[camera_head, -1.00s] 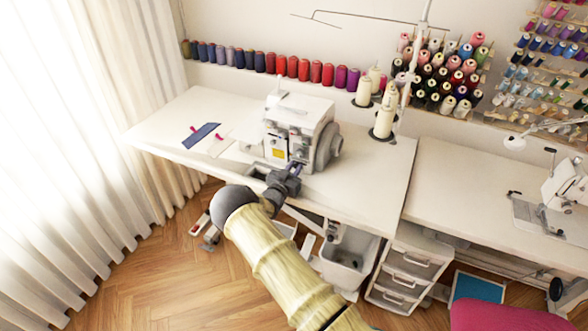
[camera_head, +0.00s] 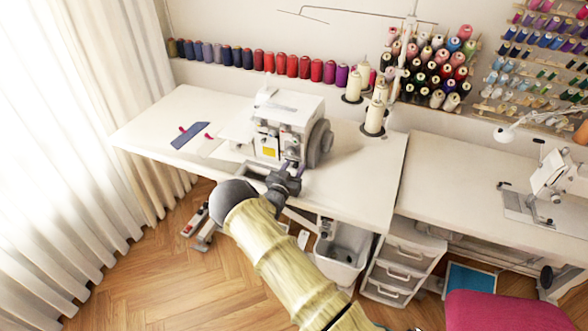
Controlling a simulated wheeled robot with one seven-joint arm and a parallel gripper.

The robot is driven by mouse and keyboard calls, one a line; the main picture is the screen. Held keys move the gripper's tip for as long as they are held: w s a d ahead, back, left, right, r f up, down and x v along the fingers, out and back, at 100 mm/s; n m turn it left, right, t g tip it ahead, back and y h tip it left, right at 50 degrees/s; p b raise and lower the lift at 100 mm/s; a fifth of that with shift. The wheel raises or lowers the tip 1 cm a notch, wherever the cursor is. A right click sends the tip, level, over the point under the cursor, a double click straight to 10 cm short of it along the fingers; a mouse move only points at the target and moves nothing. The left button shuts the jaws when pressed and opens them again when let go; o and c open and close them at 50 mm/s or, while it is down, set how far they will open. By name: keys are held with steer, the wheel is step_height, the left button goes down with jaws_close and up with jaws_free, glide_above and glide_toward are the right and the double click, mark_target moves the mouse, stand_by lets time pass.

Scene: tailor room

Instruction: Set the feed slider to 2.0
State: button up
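A white overlock sewing machine (camera_head: 283,124) stands on the white table (camera_head: 366,183), with a yellow label on its front and a grey handwheel on its right. My gripper (camera_head: 291,167) is at the lower right of the machine's front, close against it. The fingers point at the front panel, but the view is too small to tell whether they touch it or how far apart they are. The feed slider cannot be made out; it is too small or hidden behind my gripper.
Cream thread cones (camera_head: 374,117) stand on the table right of the machine. A blue cloth piece (camera_head: 189,134) lies to the left. A white drawer unit (camera_head: 402,262) and a grey bin (camera_head: 343,252) are below. A second table (camera_head: 460,180) stands to the right, with a pink chair (camera_head: 505,311) before it.

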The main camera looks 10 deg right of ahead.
steer(key=shift+s+a, duration=0.1)
steer(key=shift+s, duration=0.05)
steer(key=b+v, duration=0.2)
steer(key=v, duration=1.5)
steer(key=shift+a, duration=0.1)
